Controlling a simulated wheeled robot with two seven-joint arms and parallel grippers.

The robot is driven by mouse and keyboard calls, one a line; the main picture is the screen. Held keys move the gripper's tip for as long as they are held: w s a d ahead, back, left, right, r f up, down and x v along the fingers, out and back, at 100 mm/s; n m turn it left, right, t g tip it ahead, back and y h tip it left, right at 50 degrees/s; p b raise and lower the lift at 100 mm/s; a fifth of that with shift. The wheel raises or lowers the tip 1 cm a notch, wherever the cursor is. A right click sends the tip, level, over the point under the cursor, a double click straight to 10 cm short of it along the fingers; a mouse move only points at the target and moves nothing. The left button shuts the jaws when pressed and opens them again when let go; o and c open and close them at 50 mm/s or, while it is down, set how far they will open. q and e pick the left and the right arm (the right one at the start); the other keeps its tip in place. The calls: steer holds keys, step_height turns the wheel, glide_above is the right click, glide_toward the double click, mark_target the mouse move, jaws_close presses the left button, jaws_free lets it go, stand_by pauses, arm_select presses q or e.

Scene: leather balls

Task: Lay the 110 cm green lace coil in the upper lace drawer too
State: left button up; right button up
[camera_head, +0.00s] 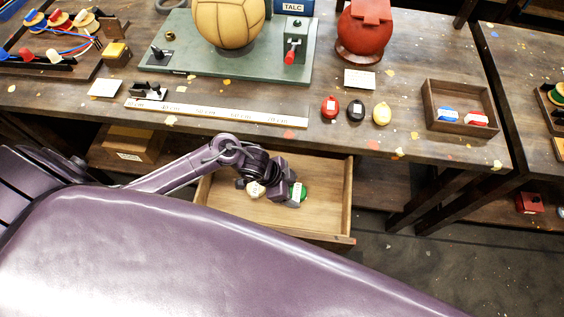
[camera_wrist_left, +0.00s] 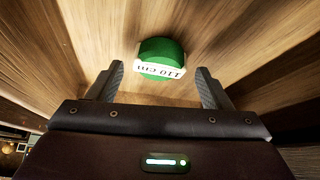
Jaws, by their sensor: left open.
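The green lace coil (camera_head: 299,191) lies in the open wooden drawer (camera_head: 325,213) under the bench. In the left wrist view the green coil (camera_wrist_left: 162,52) has a white band reading 110 cm and rests on the drawer floor, just beyond the fingertips. My left gripper (camera_head: 287,194) is inside the drawer; its two fingers (camera_wrist_left: 160,78) are spread on either side of the near part of the coil, apart from it. A cream-coloured coil (camera_head: 255,189) lies beside it at the left, partly hidden by the gripper. My right gripper is out of view.
The bench top (camera_head: 215,128) overhangs the drawer. On it are a ruler strip (camera_head: 215,111), red, black and yellow coils (camera_head: 356,110), and a wooden tray (camera_head: 459,107) with blue and red coils. A leather ball (camera_head: 228,20) sits on a green board. The drawer's right part is bare.

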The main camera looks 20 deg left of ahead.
arm_select(q)
steer(key=v, duration=1)
steer(key=shift+a+r+p, duration=0.2)
steer(key=shift+r+p, duration=0.05)
steer(key=shift+p, duration=0.05)
steer(key=shift+s, duration=0.15)
